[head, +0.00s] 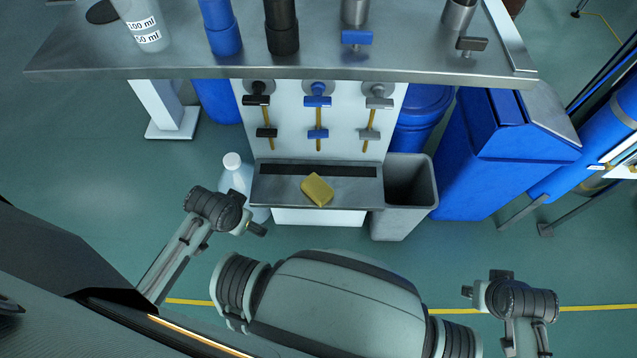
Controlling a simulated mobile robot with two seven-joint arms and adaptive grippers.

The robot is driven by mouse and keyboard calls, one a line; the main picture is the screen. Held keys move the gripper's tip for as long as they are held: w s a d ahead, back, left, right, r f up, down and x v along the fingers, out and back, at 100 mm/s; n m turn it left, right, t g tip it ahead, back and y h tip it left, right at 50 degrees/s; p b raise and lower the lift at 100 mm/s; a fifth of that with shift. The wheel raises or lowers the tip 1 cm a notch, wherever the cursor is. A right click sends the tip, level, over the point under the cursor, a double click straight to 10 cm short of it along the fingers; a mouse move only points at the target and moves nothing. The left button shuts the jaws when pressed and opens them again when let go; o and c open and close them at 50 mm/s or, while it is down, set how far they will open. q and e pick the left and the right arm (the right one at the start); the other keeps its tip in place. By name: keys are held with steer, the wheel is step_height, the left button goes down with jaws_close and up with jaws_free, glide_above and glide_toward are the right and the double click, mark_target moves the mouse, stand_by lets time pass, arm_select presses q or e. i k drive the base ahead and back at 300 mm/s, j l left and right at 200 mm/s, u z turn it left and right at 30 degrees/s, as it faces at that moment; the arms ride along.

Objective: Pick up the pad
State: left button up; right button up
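The pad (317,190) is a small yellow block. It lies tilted on the grey metal ledge (274,191) at the foot of the white panel. The end of my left arm, with a small dark tip at the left gripper (257,229), is left of the pad and nearer to me, apart from it. The end of my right arm, with the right gripper (468,292), is at the lower right, far from the pad. The fingers of both are too small or hidden to tell if they are open. Nothing visible touches the pad except the ledge.
The white panel (337,142) carries black, blue and grey valve handles. A grey bin (408,215) stands right of the ledge, and a white bottle (233,176) stands left of it. A metal table (400,66) with containers overhangs behind. Blue cabinets stand at right.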

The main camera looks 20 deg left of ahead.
mark_target(313, 186)
steer(key=l+u, duration=0.1)
steer(key=u, duration=0.35)
steer(key=l+u, duration=0.35)
steer(key=l, duration=0.2)
steer(key=l+u, duration=0.35)
steer(key=l, duration=0.15)
steer(key=k+l, duration=0.1)
steer(key=l, duration=0.35)
steer(key=k+l, duration=0.1)
steer(key=l, duration=0.3)
steer(key=k+l+u, duration=0.1)
steer(key=l, duration=0.35)
steer(key=k+l, duration=0.1)
steer(key=l, duration=0.3)
